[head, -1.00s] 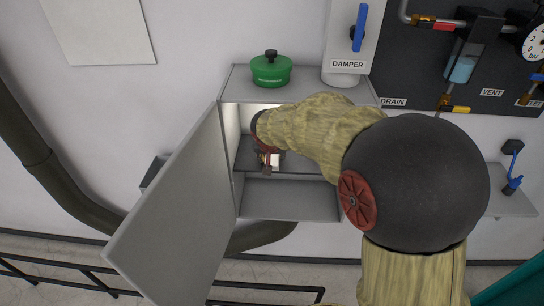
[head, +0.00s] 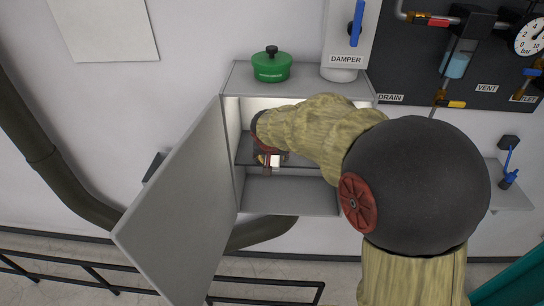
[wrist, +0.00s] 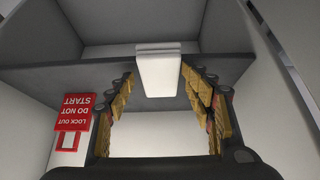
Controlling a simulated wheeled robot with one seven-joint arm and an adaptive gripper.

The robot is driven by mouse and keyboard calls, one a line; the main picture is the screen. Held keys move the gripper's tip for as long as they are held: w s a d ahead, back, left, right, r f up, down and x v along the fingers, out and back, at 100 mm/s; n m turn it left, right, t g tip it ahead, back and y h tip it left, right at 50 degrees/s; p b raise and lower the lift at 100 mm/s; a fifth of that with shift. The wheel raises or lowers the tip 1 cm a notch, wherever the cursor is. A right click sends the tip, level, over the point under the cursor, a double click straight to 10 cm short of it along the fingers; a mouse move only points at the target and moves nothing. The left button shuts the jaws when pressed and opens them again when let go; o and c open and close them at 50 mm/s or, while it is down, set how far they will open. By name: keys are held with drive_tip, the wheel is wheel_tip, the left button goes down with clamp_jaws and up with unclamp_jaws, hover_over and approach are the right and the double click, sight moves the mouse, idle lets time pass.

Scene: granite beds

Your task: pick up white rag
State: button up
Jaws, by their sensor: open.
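The white rag (wrist: 158,72) hangs folded over the edge of the dark shelf (wrist: 215,66) inside the open grey cabinet (head: 290,197). In the wrist view it lies ahead of my gripper (wrist: 157,80), between the lines of its two fingers. The fingers are spread with a clear gap on each side of the rag, and I see no contact. In the head view my gripper (head: 270,161) is inside the cabinet at shelf height, and my arm hides much of the interior. A small white patch there may be the rag, but I cannot tell.
The cabinet door (head: 180,205) stands open on the left. A green pot (head: 271,67) sits on the cabinet top beside the damper unit (head: 344,60). A red lock-out sign (wrist: 75,112) shows in the wrist view. A black rail (head: 80,275) runs low in front.

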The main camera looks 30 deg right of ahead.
drive_tip(key=shift+o, duration=0.3)
drive_tip(key=shift+r, duration=0.1)
drive_tip(key=shift+a+r, duration=0.1)
drive_tip(key=shift+r, duration=0.1)
drive_tip(key=v, duration=1.1)
drive_tip(key=shift+s+r, duration=0.15)
drive_tip(key=shift+s, duration=0.05)
drive_tip(key=shift+a+r, duration=0.1)
